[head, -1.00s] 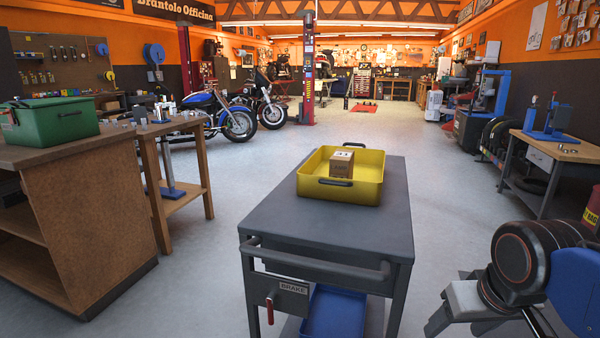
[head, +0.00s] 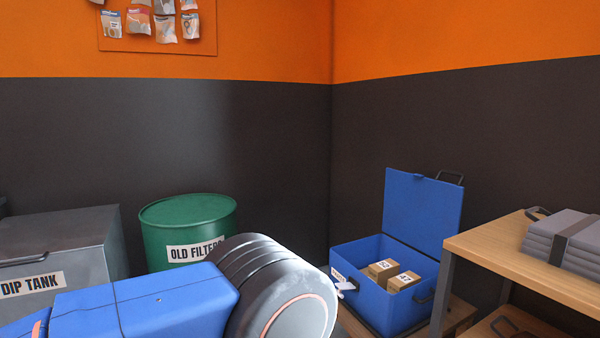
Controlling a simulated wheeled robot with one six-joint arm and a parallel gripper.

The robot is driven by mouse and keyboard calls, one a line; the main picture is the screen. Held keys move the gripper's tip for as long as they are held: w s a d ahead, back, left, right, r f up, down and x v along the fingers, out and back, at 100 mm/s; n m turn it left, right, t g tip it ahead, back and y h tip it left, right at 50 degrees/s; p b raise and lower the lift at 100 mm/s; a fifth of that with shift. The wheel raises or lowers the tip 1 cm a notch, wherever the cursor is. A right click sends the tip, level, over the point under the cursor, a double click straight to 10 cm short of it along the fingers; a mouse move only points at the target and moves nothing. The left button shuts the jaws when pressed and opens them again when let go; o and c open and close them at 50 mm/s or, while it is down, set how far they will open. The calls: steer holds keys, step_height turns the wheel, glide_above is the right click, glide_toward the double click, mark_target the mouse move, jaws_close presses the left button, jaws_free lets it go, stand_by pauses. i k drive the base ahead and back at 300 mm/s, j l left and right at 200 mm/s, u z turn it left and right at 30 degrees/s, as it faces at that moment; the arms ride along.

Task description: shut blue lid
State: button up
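A blue box (head: 376,296) stands in the corner at the lower right of the head view, on a low wooden surface. Its blue lid (head: 422,212) is hinged at the back and stands open, roughly upright, with a dark handle at its top right. Cardboard boxes (head: 404,281) with number labels lie inside. A white tag hangs at the box's left front. My gripper is outside the view.
A green drum (head: 180,223) labelled OLD FILTERS and a grey DIP TANK (head: 75,240) stand along the left wall. Walls meet behind the box.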

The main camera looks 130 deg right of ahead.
mark_target(422, 212)
steer(key=z, duration=5.3)
